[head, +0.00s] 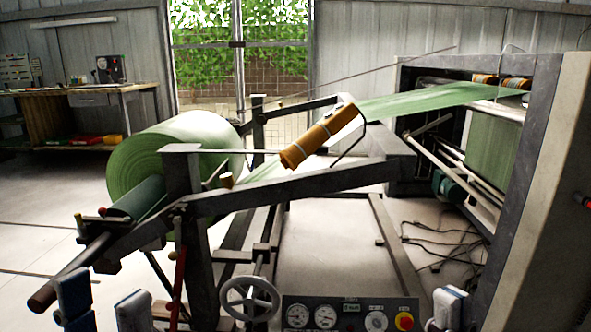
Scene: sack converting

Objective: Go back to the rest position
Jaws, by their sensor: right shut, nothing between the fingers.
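My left gripper (104,306) shows at the bottom left edge of the head view. Its two blue-and-white fingers stand apart with nothing visible between them. They are in front of the near end of the dark roll shaft (70,270); I cannot tell whether they touch it. My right gripper (447,308) shows at the bottom right, beside the control panel (350,314). Its blue-and-white fingertips are together and hold nothing. The rest of both grippers is cut off by the lower frame edge.
An unwind frame (290,187) carries a large green roll (175,150). A handwheel (250,299) and red-handled lever (178,270) stand between my grippers. A grey machine housing (530,190) rises at right. Cables (440,240) lie on the floor. A workbench (85,95) stands far left.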

